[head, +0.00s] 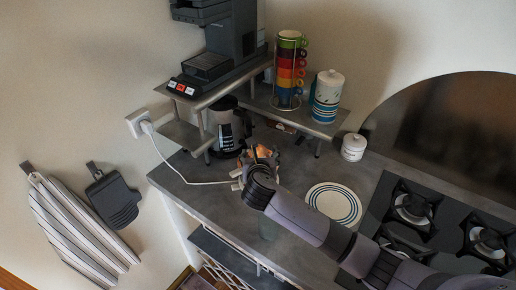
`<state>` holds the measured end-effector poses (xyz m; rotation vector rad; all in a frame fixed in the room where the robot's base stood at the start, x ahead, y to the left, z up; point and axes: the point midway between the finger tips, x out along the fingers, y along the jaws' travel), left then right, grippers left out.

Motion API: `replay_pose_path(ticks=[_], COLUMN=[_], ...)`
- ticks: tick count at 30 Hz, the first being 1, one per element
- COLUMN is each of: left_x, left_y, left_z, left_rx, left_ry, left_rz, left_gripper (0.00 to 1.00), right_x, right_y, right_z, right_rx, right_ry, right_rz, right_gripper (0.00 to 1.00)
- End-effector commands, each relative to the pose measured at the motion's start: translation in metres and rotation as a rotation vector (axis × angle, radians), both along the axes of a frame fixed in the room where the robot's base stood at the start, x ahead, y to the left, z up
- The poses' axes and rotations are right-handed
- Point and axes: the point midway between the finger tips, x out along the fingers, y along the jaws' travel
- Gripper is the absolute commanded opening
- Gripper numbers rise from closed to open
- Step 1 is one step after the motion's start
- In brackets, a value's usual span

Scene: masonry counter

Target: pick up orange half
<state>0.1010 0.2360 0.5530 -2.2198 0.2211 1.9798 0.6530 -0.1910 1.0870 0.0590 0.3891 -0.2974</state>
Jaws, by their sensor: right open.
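Something orange, which looks like the orange half (264,152), shows on the counter just beyond my right gripper. My right gripper (260,160) reaches in from the lower right and is open over or around it. The gripper and wrist hide most of the orange piece, so I cannot tell whether the fingers touch it. My left gripper does not show.
A white plate with blue rings (334,204) lies right of my arm, near the gas hob (440,225). A white cable (172,165) crosses the counter at left.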

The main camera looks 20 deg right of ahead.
Motion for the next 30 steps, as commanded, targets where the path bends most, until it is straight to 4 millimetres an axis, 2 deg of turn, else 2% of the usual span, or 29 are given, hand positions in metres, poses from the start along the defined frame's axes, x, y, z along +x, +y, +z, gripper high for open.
replay_pose_path(ticks=[8,12,22,30], left_x=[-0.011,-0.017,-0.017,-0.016], left_y=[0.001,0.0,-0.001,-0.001], left_z=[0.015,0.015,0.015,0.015], left_rx=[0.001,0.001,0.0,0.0], left_ry=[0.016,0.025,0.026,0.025], left_rz=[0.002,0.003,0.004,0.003], left_gripper=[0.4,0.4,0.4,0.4], right_x=[0.027,0.04,0.044,0.044], right_y=[-0.005,-0.009,-0.011,-0.011], right_z=[-0.01,-0.017,-0.021,-0.021], right_rx=[0.0,0.0,0.0,0.0], right_ry=[0.003,0.001,0.001,0.001], right_rz=[-0.003,-0.002,-0.001,-0.001], right_gripper=[0.64,0.64,0.64,0.47])
